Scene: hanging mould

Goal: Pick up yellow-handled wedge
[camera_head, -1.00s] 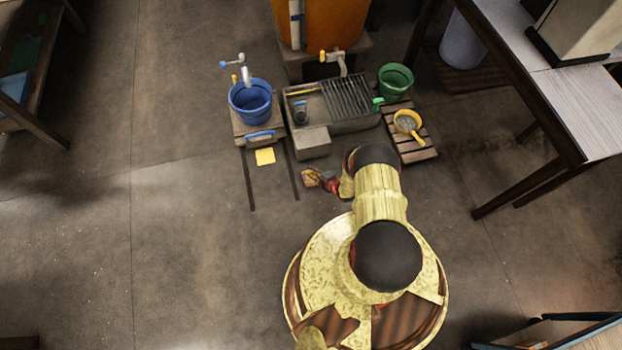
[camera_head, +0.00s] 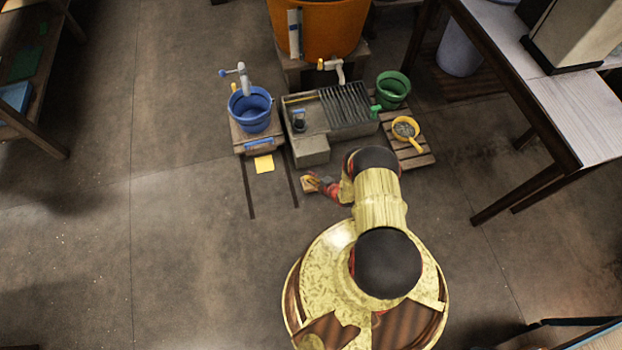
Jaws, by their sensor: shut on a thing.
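My gripper (camera_head: 322,188) is small in the picture, at the end of my arm, low in front of the stone basin. Its dark red parts point left. It is shut on a small tan and yellow piece (camera_head: 309,184), which looks like the yellow-handled wedge. The piece sits at the fingertips, partly covered by them. Its exact shape, and whether it touches the floor, are too small to tell.
A grey basin (camera_head: 311,154) with a grate stands beyond my gripper. A blue bucket (camera_head: 250,122) is to its left, above a yellow square (camera_head: 264,163) on the floor. A yellow pan (camera_head: 405,130) lies on slats at right. Floor at left is clear.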

